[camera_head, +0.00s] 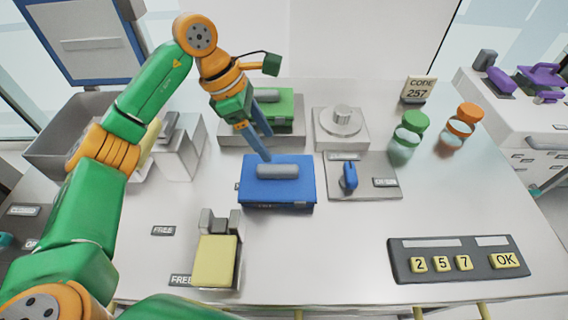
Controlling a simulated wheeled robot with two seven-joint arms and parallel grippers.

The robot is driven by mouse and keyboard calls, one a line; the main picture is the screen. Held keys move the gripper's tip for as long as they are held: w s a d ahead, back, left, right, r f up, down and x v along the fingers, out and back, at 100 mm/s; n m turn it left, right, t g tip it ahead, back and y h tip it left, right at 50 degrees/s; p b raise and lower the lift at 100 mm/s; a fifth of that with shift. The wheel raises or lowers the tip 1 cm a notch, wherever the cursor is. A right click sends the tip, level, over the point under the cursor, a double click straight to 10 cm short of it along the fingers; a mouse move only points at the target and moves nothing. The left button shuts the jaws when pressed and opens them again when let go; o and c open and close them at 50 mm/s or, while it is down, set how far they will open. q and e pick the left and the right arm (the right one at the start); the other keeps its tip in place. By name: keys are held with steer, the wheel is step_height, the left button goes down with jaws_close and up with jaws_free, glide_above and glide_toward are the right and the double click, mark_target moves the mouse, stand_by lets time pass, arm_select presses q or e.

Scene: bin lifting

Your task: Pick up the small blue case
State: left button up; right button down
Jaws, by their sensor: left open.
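The small blue case (291,190) sits on the table near the middle, with a grey handle (278,171) on its lid. My left gripper (264,152) comes down from above, its blue-grey fingers by the back edge of the case, close to the handle. The jaws are open with nothing held. I cannot tell whether a fingertip touches the lid. My right gripper is not in view.
A green case (285,112) stands on a grey stand behind the blue one. A scale-like device (341,124) and a switch panel (362,178) are to the right, a yellow block (215,262) in front left. Jars, a code sign (419,90) and a keypad (458,260) stand further right.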

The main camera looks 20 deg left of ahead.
mark_target(277, 167)
arm_select(q)
steer(key=shift+s+d+f+p, duration=0.25)
steer(key=shift+s+f+p, duration=0.1)
steer(key=shift+s+f, duration=0.15)
steer(key=shift+s+d+f+p, duration=0.3)
steer(key=shift+s+f, duration=0.1)
steer(key=shift+f, duration=0.2)
steer(key=x, duration=0.3)
steer(key=shift+a, duration=0.1)
steer(key=shift+w+f, duration=0.35)
steer(key=shift+s+r, duration=0.1)
steer(key=shift+s, duration=0.1)
steer(key=c, duration=0.8)
jaws_close()
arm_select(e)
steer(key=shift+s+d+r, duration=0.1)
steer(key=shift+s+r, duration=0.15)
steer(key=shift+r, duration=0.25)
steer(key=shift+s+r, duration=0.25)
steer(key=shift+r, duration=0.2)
arm_select(q)
steer(key=shift+w, duration=0.1)
